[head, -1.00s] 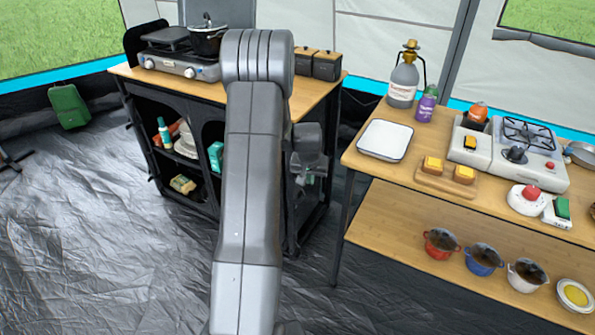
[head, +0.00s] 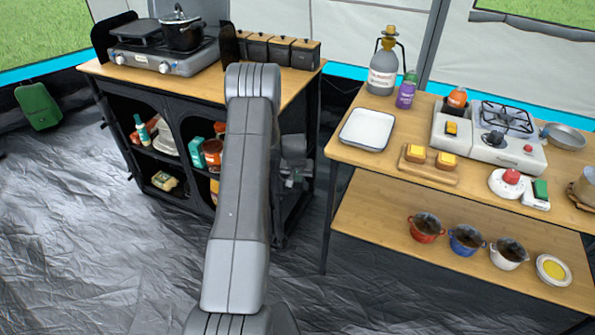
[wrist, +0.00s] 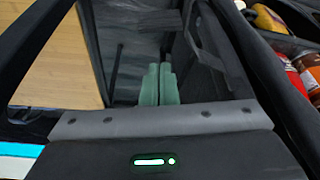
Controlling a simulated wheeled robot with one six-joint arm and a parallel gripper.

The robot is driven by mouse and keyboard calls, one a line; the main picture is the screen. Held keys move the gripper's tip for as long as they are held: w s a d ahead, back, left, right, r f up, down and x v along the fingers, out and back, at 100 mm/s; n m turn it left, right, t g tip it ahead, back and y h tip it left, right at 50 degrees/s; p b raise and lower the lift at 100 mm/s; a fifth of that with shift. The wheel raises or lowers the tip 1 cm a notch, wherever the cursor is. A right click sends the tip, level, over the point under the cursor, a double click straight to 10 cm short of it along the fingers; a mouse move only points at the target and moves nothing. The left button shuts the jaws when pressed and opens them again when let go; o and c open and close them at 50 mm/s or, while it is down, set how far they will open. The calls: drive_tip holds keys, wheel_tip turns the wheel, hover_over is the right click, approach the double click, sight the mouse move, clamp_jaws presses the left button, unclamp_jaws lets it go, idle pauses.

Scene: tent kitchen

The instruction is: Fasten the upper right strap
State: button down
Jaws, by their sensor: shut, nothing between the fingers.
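The black fabric cabinet (head: 165,120) with a wooden top stands beyond my arm in the head view. My gripper (head: 291,182) is low at the cabinet's right side there, partly hidden by my arm. In the wrist view its two green fingers (wrist: 157,84) are together, with nothing visible between them. A dark band that looks like a strap (wrist: 208,50) shows to the right of the fingers, apart from them. I cannot tell whether it is the upper right strap, or whether it is fastened. In the head view my arm hides part of the cabinet's right side.
Jars (wrist: 307,72) show at the right of the wrist view. To the right, a wooden table (head: 385,165) holds a tray (head: 367,129) and a stove; pots (head: 426,227) stand on its lower shelf. A narrow gap separates table and cabinet. Crumpled dark floor lies in front.

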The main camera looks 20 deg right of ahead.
drive_tip(key=s+a, duration=0.2)
drive_tip(key=s, duration=0.1)
drive_tip(key=shift+s+a+r, duration=0.15)
drive_tip(key=shift+a+b, duration=0.1)
drive_tip(key=shift+b, duration=0.3)
